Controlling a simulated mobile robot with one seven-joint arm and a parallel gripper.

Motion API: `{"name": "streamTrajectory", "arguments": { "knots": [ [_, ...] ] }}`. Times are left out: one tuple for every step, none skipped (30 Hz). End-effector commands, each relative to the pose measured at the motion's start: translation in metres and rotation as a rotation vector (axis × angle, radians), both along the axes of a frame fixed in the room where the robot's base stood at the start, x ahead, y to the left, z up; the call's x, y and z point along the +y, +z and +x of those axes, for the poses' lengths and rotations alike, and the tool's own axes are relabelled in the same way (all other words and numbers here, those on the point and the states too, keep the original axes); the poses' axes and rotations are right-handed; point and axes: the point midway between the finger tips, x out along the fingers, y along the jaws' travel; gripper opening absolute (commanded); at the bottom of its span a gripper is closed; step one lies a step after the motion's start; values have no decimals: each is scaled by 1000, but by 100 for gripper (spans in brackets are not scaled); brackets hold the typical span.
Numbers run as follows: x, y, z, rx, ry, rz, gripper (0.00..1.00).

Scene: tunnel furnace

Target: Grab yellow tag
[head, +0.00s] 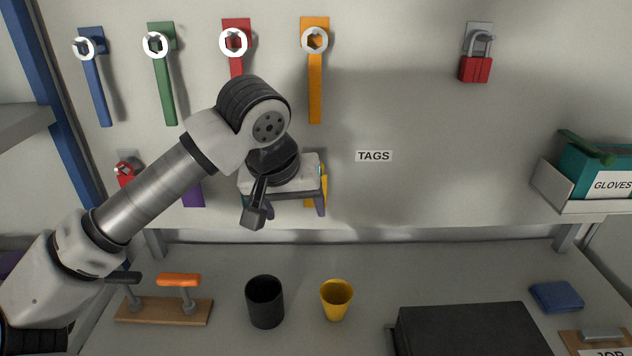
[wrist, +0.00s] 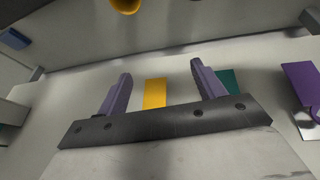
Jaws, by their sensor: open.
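The yellow tag (head: 324,172) hangs on the back wall and is mostly hidden behind my gripper in the head view. In the wrist view the yellow tag (wrist: 154,93) shows as a plain rectangle between the two purple fingers, nearer the left one. My gripper (head: 292,210) is in front of the wall, below the orange wrench. It is open and empty, and its fingers (wrist: 160,70) stand on either side of the tag in the wrist view. I cannot tell how far the fingertips are from the wall.
A teal tag (wrist: 229,82) shows close beside the right finger, and a purple tag (head: 193,192) hangs further along. A red tag (head: 126,172) is at far left. Below are a black cup (head: 265,302), a yellow cup (head: 336,300) and a black case (head: 465,330).

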Motion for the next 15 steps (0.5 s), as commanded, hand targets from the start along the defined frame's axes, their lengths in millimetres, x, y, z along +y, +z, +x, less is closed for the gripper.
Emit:
{"name": "streamTrajectory", "arguments": {
  "knots": [
    [-4,4,8,3,-2,-3,68],
    [-6,3,13,2,-1,-2,68],
    [-8,3,17,2,-1,-2,68],
    [-9,2,20,2,-1,-2,68],
    [-10,2,23,2,0,-2,68],
    [-11,2,26,1,0,-2,68],
    [-12,1,27,0,0,-3,68],
    [-12,1,29,0,0,-3,68],
    [-13,2,31,0,0,-3,68],
    [-15,2,33,0,-1,-4,68],
    [-16,2,36,1,-1,-5,68],
    [-18,3,42,1,-1,-4,68],
    [-20,3,46,2,-1,-3,68],
    [-23,4,51,2,-2,-4,68],
    [-26,4,58,2,-2,-4,68]
  ]
}}
